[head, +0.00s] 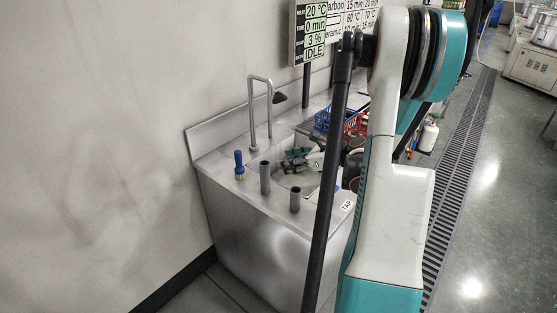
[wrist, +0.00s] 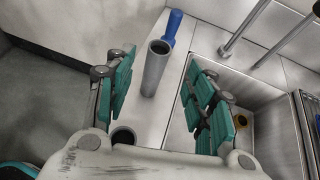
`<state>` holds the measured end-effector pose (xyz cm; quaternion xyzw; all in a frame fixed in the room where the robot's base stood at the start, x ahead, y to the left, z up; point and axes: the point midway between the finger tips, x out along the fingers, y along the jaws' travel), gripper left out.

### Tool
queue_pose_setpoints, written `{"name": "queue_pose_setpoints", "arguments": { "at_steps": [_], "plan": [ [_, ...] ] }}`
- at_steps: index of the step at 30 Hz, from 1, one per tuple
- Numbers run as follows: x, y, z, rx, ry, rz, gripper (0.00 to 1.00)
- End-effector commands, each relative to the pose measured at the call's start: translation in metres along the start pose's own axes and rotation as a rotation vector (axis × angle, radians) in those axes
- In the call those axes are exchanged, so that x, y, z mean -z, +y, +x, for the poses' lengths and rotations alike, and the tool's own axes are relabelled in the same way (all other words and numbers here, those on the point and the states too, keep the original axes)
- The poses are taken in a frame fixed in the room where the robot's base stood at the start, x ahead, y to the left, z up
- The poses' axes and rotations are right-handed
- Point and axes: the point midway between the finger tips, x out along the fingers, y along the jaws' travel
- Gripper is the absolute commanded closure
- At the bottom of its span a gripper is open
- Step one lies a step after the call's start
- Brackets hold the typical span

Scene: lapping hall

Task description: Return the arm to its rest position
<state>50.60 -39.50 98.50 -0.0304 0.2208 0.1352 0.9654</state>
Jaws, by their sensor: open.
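My gripper (head: 298,158) is over the sink end of the steel counter, at the end of my arm, which fills the right middle of the head view. In the wrist view my gripper (wrist: 162,92) has its two teal-padded fingers spread wide apart with nothing held between them. A grey upright tube (wrist: 154,70) shows in the gap between the fingers, apart from both. It also stands near the counter's edge in the head view (head: 265,178). Part of my wrist is hidden behind my arm.
A second grey tube (head: 295,200) and a blue-handled tool (head: 239,165) stand on the counter (head: 212,160). A tall tap (head: 252,110) rises behind the sink. Blue (head: 322,120) and red (head: 352,123) baskets lie farther back. A sign hangs above. The floor at right is open.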

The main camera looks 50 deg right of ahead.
Motion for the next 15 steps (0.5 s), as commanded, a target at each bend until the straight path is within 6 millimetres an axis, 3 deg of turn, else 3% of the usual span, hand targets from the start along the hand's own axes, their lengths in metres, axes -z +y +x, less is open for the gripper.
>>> {"name": "queue_pose_setpoints", "arguments": {
  "at_steps": [4, 15],
  "plan": [
    [-0.0003, 0.0003, -0.0099, -0.001, 0.000, 0.001, 0.50],
    [0.0003, 0.0002, -0.0110, -0.001, 0.000, 0.000, 0.50]
  ]
}}
